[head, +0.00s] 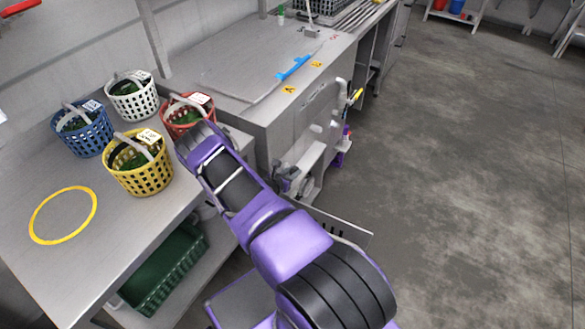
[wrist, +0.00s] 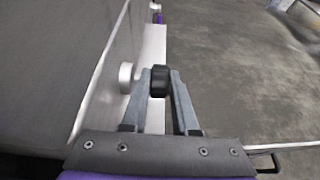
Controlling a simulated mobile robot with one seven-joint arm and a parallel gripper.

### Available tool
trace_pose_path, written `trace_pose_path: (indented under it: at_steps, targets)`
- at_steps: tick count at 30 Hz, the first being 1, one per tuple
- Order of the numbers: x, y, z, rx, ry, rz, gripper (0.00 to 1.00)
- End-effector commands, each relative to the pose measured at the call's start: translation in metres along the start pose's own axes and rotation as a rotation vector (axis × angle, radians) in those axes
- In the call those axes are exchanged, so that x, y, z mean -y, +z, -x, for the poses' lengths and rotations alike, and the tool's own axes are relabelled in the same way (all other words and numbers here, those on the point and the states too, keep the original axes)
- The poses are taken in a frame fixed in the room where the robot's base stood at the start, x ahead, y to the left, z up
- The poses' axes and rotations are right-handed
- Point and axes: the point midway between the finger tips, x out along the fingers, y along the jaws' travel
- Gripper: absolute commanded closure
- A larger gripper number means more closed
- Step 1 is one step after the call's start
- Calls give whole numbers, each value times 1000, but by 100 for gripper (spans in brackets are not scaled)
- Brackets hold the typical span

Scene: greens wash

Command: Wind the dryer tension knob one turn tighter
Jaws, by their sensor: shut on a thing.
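In the wrist view, a black knob (wrist: 160,84) sits between the two grey fingers of my gripper (wrist: 161,74). The fingers are closed on its sides near their tips. A pale round boss (wrist: 126,77) stands out from the grey metal panel (wrist: 90,50) just left of the knob. The knob's marking and how far it is wound cannot be read. In the head view my purple arm reaches toward the counter, and I cannot make out the knob there.
Blue (head: 82,132), white (head: 133,100), yellow (head: 138,168) and red (head: 186,122) baskets with greens stand on the left counter, near a yellow ring (head: 63,215). A green crate (head: 165,268) is below. A blue-handled tool (head: 295,68) lies on the metal worktop. The floor at right is open.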

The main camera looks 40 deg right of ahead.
Motion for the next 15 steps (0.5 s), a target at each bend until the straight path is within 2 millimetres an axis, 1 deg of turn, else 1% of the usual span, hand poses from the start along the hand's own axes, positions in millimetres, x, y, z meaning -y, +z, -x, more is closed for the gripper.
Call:
trace_pose_path:
  at_steps: [1,12,15]
  targets:
    - [0,8,2,-43,-1,-3,100]
    - [0,9,-4,-388,-1,-7,100]
    - [0,8,-5,-452,1,-6,100]
